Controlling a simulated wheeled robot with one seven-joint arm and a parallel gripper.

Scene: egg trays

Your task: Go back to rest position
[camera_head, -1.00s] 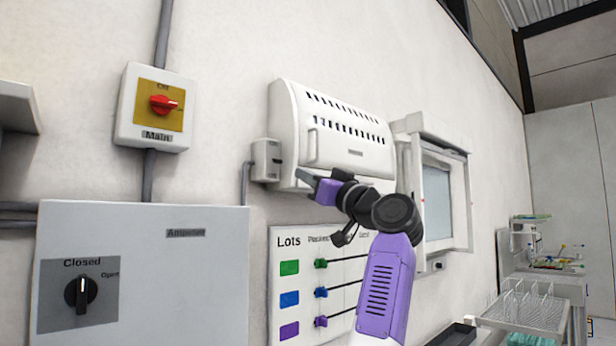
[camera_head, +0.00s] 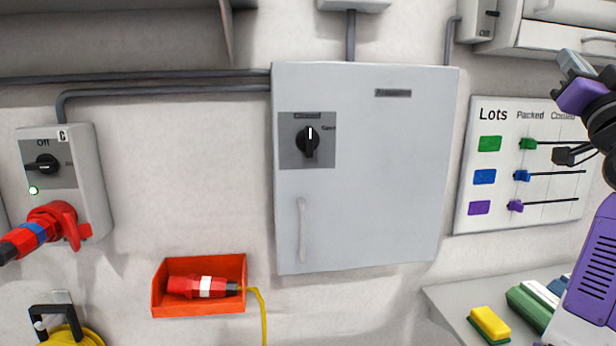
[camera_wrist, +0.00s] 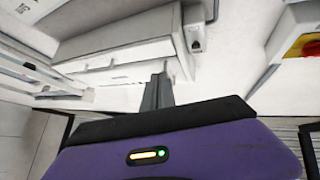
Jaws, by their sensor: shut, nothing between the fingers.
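My gripper (camera_head: 571,66) is at the right edge of the head view, raised in front of the wall near the white wall unit (camera_head: 560,36). Its purple body and dark wrist show, and part of my arm is cut off by the frame. In the wrist view the grey fingers of my gripper (camera_wrist: 158,92) are together with nothing between them. The white wall unit also shows beyond the fingers in the wrist view (camera_wrist: 115,55).
A grey cabinet (camera_head: 400,180) with a black knob hangs mid-wall. The Lots board (camera_head: 490,220) is right of it. At left are a switch box (camera_head: 85,160) with a red plug and an orange bin (camera_head: 165,300). A yellow egg tray (camera_head: 489,322) lies on the lower-right table.

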